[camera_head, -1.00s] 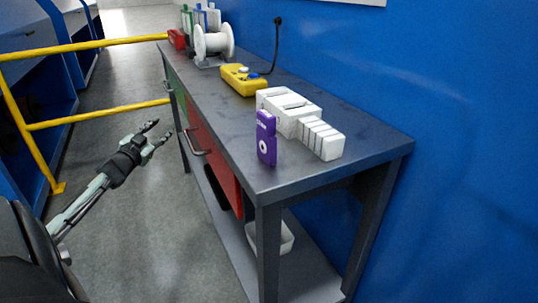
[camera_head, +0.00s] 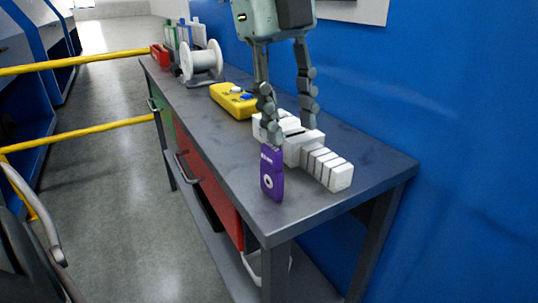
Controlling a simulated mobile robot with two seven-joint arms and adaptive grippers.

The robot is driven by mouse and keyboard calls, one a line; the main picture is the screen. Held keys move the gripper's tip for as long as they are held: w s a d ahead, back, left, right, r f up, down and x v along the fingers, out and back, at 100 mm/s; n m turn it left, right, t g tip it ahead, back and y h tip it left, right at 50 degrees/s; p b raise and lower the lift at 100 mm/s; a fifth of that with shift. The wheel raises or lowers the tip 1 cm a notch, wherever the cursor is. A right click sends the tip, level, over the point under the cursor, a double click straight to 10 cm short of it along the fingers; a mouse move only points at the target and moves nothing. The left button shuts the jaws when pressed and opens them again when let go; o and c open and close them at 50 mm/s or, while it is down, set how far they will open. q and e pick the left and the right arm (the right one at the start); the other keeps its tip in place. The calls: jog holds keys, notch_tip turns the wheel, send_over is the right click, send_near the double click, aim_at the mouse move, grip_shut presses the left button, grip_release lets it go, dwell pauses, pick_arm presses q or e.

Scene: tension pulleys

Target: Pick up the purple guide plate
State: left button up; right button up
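The purple guide plate (camera_head: 271,175) stands upright on the grey workbench (camera_head: 340,140), near its front edge, with white markings on its face. It stands beside a white block assembly (camera_head: 318,160). My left gripper (camera_head: 290,131) reaches down from the top of the picture with its fingers apart and nothing between them. Its nearer fingertip appears just above the plate's top edge; I cannot tell whether they touch. The other fingertip is over the white assembly, farther right. The fingers hide part of that assembly. My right gripper is not in view.
A yellow control box (camera_head: 233,99) lies behind the white assembly, with a white spool (camera_head: 202,62) and a red box (camera_head: 160,56) farther back. A blue wall (camera_head: 450,110) borders the bench on the right. The bench's near corner is clear.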

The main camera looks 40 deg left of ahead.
aim_at(272, 195)
pick_arm(q)
jog(key=shift+s+a+f+g+y, duration=0.2)
jog(key=shift+s+a+f+y, duration=0.1)
jog(key=shift+s+y, duration=0.15)
jog(key=shift+s+a+f+g+y, duration=0.25)
jog(key=shift+s+a+y, duration=0.1)
jog(key=shift+s, duration=0.2)
jog(key=shift+s+f, duration=0.15)
jog(key=shift+f, duration=0.1)
notch_tip(272, 195, down, 7)
jog(key=shift+s+d+f+p, duration=0.1)
jog(key=shift+s+f+p, duration=0.1)
jog(key=shift+p, duration=0.15)
grip_shut()
